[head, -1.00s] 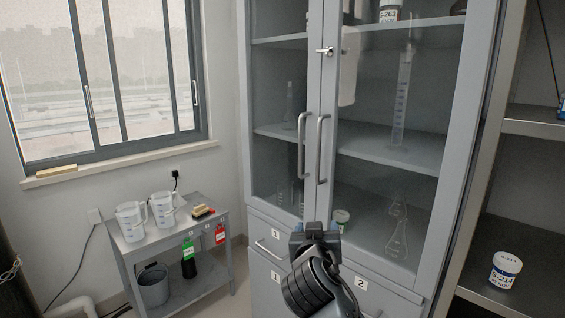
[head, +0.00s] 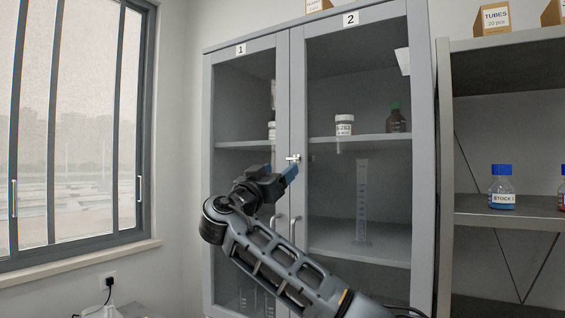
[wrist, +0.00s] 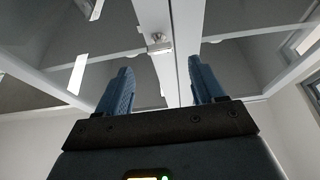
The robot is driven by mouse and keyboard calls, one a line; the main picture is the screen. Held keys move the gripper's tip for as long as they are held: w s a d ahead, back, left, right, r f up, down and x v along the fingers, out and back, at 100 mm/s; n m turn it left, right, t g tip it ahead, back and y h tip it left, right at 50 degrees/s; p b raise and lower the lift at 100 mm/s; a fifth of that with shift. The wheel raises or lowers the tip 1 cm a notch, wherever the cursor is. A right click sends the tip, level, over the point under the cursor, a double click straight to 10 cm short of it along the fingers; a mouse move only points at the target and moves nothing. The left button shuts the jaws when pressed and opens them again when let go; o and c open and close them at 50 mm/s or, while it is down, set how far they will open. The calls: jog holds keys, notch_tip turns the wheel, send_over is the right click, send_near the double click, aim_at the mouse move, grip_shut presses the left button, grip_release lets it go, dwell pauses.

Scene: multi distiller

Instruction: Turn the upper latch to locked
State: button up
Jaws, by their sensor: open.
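The upper latch (head: 293,158) is a small pale metal piece at the seam between the glass cabinet's two doors. It looks roughly horizontal in the head view. My gripper (wrist: 160,65) is open there, with nothing between the fingers. I see no contact with the latch. The left door (head: 240,50) is marked 1 and the right door (head: 351,20) is marked 2; both look closed.
Vertical door handles (head: 293,228) stand below the latch, partly behind my arm. Glassware and bottles are behind the glass. An open shelf (head: 500,215) with a blue bottle (head: 502,187) stands at right. A window (head: 75,130) is at left.

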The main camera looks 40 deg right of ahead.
aim_at(292, 159)
jog(key=p+x, duration=0.1)
jog(key=x, duration=0.4)
jog(key=shift+r+p, duration=0.15)
jog(key=shift+p, duration=0.2)
jog(key=shift+w+d+r, duration=0.1)
jog(key=shift+w+d, duration=0.1)
jog(key=shift+d, duration=0.5)
jog(key=shift+c, duration=0.4)
jog(key=c, duration=1)
